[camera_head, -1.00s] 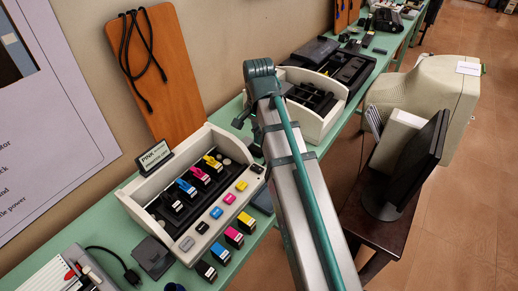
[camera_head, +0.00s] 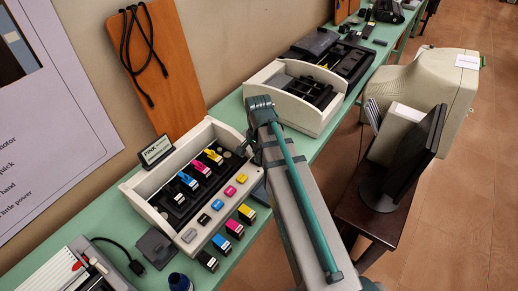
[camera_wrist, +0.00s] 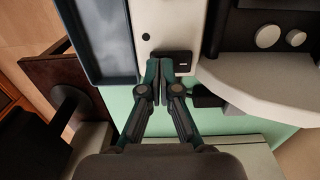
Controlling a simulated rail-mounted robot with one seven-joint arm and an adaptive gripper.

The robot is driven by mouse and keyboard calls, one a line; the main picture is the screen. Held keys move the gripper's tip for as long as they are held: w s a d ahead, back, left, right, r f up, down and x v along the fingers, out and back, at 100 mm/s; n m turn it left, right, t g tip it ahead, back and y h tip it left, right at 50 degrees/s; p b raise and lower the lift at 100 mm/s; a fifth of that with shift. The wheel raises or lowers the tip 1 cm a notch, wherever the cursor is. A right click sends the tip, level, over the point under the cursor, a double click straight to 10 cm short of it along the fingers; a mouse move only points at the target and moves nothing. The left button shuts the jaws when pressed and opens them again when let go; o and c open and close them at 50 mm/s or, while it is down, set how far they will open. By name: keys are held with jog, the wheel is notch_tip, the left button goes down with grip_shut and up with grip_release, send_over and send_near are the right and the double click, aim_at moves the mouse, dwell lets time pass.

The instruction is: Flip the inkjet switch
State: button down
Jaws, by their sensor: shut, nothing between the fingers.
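The inkjet exhibit (camera_head: 150,207) is a white casing on the green table in the head view, with coloured cartridges in a black carriage and a row of coloured buttons. In the wrist view, a small black rectangular switch (camera_wrist: 184,62) with a pale mark sits near the end of a white panel (camera_wrist: 168,20). My gripper (camera_wrist: 159,67) is shut and empty, its fingertips just left of the switch in that view. I cannot tell whether they touch the panel. In the head view my arm hides the gripper.
A dark blue tray (camera_wrist: 100,40) lies left of the panel in the wrist view. In the head view, another white machine (camera_head: 297,98) stands farther along the table. A dark monitor (camera_head: 412,160) and a beige CRT (camera_head: 440,95) stand at the right. Loose cartridges (camera_head: 235,229) line the table's front.

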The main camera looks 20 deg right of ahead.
jog(key=shift+f, duration=0.4)
jog(key=shift+s+d+f, duration=0.1)
jog(key=shift+f, duration=0.2)
jog(key=shift+r, duration=0.1)
jog(key=shift+w+a+r+p, duration=0.2)
jog(key=shift+w+a+p, duration=0.15)
jog(key=shift+w+a, duration=0.2)
dwell(0.4)
